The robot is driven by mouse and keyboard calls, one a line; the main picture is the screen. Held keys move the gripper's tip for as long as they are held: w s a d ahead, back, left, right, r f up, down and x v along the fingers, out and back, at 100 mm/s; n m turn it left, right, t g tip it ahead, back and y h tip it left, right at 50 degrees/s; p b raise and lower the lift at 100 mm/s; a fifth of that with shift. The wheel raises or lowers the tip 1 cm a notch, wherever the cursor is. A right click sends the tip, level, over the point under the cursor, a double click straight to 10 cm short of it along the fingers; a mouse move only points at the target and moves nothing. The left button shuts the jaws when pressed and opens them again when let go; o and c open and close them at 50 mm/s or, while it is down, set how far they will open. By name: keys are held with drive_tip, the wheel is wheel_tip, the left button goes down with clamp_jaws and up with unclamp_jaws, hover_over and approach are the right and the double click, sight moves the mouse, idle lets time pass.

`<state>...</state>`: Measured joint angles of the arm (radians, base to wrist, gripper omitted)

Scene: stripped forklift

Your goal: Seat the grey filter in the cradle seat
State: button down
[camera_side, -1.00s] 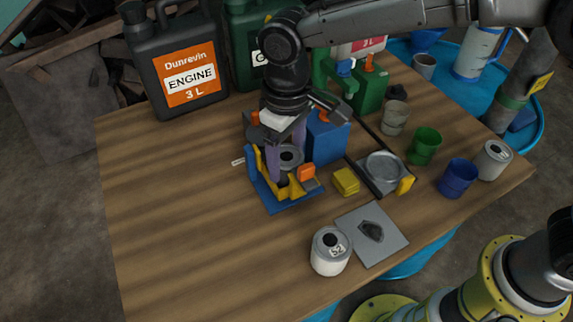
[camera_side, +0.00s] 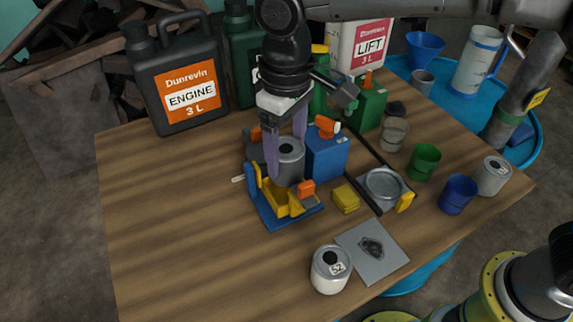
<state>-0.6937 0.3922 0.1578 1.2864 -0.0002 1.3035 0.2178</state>
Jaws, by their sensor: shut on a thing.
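The grey filter (camera_side: 290,168), a cylinder with a dark hole in its top, is upright between the purple fingers of my gripper (camera_side: 286,152). My gripper is shut on it. The filter is just behind the yellow cradle seat (camera_side: 283,203), which stands on a blue base (camera_side: 272,219) with a raised blue upright at its left. The yellow front of the cradle and one finger hide part of the filter's lower left side. I cannot tell whether the filter's bottom touches anything.
A blue canister (camera_side: 327,155) stands close right of the filter. A yellow block (camera_side: 346,199), a round dish on a dark tray (camera_side: 383,184) and a grey plate (camera_side: 372,249) lie to the right. A white can (camera_side: 331,269) stands in front. The left tabletop is clear.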

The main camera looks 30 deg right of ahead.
sight(288, 171)
wheel_tip(288, 171, up, 9)
drive_tip(key=shift+f, duration=0.1)
drive_tip(key=shift+d+f, duration=0.15)
drive_tip(key=shift+f, duration=5.2)
drive_tip(key=shift+f, duration=2)
unclamp_jaws()
